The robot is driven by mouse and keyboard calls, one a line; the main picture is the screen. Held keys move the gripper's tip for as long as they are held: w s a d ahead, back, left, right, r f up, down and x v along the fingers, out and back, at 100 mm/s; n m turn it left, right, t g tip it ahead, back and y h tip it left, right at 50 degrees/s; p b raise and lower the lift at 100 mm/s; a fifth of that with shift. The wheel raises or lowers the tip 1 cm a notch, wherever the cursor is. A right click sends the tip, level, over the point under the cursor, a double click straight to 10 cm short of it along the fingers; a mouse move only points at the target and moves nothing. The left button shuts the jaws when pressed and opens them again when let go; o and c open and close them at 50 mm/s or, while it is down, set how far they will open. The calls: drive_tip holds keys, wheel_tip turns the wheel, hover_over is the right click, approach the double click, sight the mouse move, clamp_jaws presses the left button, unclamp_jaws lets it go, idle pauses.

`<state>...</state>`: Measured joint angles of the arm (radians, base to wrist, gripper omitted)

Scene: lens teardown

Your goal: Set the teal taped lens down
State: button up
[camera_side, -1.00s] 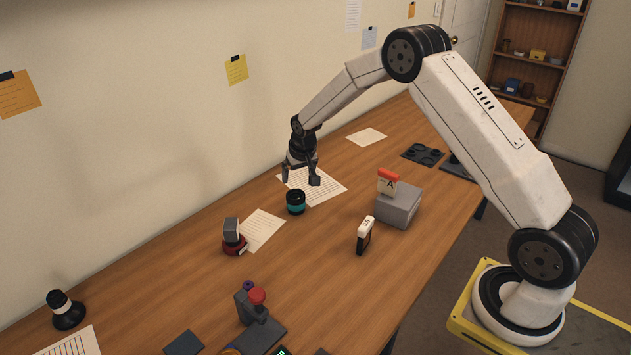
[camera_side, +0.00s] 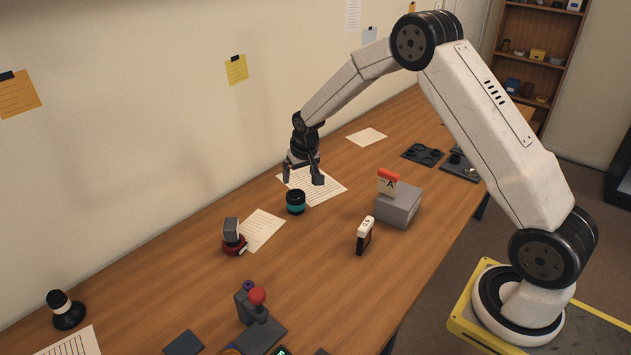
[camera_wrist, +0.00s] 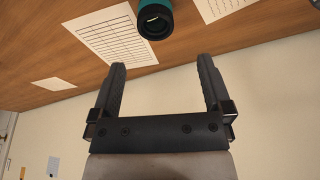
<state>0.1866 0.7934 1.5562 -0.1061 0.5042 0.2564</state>
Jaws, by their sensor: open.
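The teal taped lens (camera_side: 296,202) is a short black cylinder with a teal band. It stands upright on the wooden table near the corner of a lined paper sheet. My gripper (camera_side: 303,180) is open and empty, above and just behind the lens, not touching it. In the wrist view the lens (camera_wrist: 155,19) shows at the top, its dark top end facing the camera. The two spread fingers of my gripper (camera_wrist: 163,75) sit apart from it with nothing between them.
A grey block (camera_side: 398,206) with a red-and-white "A" tag and a white-topped black piece (camera_side: 365,236) stand to the right. A red-based grey item (camera_side: 233,238) is to the left. A red-knobbed fixture (camera_side: 258,318) is in front.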

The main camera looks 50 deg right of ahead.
drive_tip(key=s+a+r+n, duration=0.1)
drive_tip(key=s+a+r, duration=0.1)
drive_tip(key=s, duration=0.7)
drive_tip(key=s+a+r+n, duration=0.1)
drive_tip(key=s+a+r, duration=0.1)
drive_tip(key=s+a, duration=0.3)
drive_tip(key=s+a+r+n+y, duration=0.1)
drive_tip(key=s+a, duration=0.3)
drive_tip(key=s, duration=0.9)
drive_tip(key=shift+a+r+n+g, duration=0.15)
drive_tip(key=shift+r+n+g, duration=0.15)
drive_tip(key=shift+r+n, duration=0.25)
